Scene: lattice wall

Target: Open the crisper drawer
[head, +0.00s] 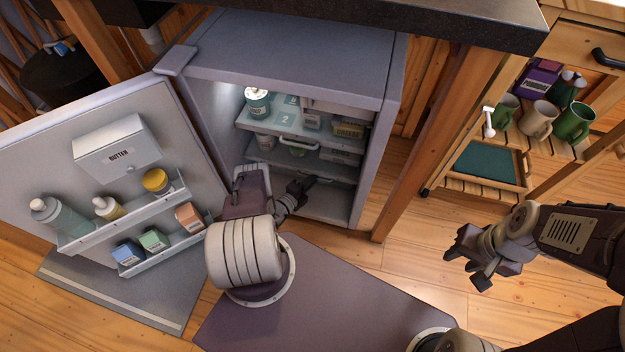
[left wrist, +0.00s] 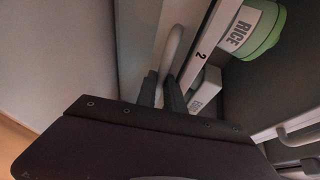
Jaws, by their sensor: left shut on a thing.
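The fridge (head: 290,60) stands open, with lit shelves inside. My left gripper (head: 303,187) is in front of its lower part, and my forearm hides part of that area. In the left wrist view, my left gripper (left wrist: 161,92) is shut on a pale curved handle (left wrist: 174,45). From these views I cannot tell for sure that this handle belongs to the crisper drawer, or how far any drawer is out. Another pale handle (left wrist: 295,131) shows at the lower right there. My right gripper (head: 468,262) is open and empty, over the floor to the right.
The fridge door (head: 100,110) is swung out left, with a butter box (head: 117,150) and bottles. A shelf labelled 2 (head: 284,119) holds food above my left gripper. A wooden post (head: 435,140) stands right of the fridge. A wooden cart (head: 480,170) with mugs is beyond it.

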